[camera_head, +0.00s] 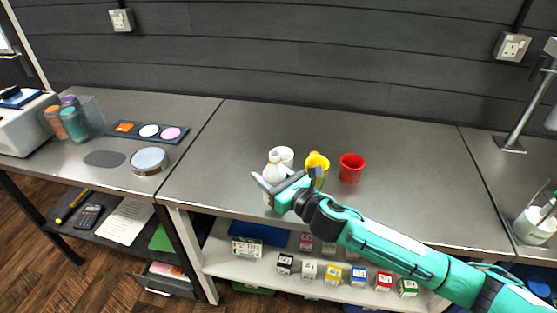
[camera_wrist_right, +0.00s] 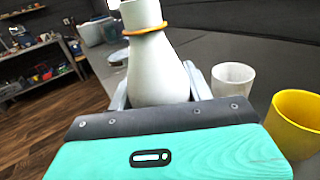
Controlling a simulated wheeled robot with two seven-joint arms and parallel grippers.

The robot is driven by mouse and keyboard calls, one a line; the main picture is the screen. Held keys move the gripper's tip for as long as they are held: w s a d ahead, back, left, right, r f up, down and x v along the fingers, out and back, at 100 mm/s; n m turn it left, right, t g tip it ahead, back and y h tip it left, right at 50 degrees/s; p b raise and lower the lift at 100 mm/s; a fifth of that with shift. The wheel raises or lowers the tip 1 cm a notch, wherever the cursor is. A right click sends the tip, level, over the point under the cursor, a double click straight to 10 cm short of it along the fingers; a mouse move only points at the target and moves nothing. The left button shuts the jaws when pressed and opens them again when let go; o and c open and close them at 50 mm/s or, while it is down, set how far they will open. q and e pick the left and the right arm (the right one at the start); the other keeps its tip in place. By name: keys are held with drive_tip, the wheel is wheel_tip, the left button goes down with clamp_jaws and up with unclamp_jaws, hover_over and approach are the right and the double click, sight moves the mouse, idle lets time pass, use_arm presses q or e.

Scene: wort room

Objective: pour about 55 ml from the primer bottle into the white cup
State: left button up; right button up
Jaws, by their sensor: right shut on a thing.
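The primer bottle (camera_head: 274,168), white with a narrow neck, stands roughly upright near the front of the middle counter. My right gripper (camera_head: 272,187) is shut on it. In the right wrist view the bottle (camera_wrist_right: 157,70) sits between the fingers, with an orange ring round its neck. Whether its base touches the counter is hidden. The white cup (camera_head: 287,153) is upright just behind and right of the bottle, partly hidden by it in the head view. It also shows apart from the bottle in the right wrist view (camera_wrist_right: 232,80). My left gripper is not in view.
A yellow cup (camera_head: 318,160) and a red cup (camera_head: 351,169) stand right of the white cup. The counter (camera_head: 420,170) is clear farther right and left. A round metal dish (camera_head: 149,160), jars (camera_head: 73,122) and a dark tray (camera_head: 124,128) are on the left counter.

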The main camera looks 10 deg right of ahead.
drive_tip(key=w+b, duration=0.1)
drive_tip(key=w+f+n+g+y, duration=0.1)
drive_tip(key=w+a+y+b, duration=0.1)
drive_tip(key=w, duration=0.1)
drive_tip(key=shift+w+f+n+b, duration=0.1)
drive_tip(key=shift+f+n+b, duration=0.2)
drive_tip(key=shift+f+n, duration=0.1)
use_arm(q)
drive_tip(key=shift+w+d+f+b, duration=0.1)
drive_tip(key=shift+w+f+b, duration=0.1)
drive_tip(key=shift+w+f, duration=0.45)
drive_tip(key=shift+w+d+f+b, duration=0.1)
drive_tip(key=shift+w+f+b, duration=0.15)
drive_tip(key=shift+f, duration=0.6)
use_arm(e)
drive_tip(key=shift+w+d+g, duration=0.15)
drive_tip(key=shift+w+g, duration=0.35)
drive_tip(key=shift+w, duration=0.4)
use_arm(q)
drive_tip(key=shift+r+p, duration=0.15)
drive_tip(key=shift+p, duration=0.2)
use_arm(e)
drive_tip(key=shift+r, duration=0.1)
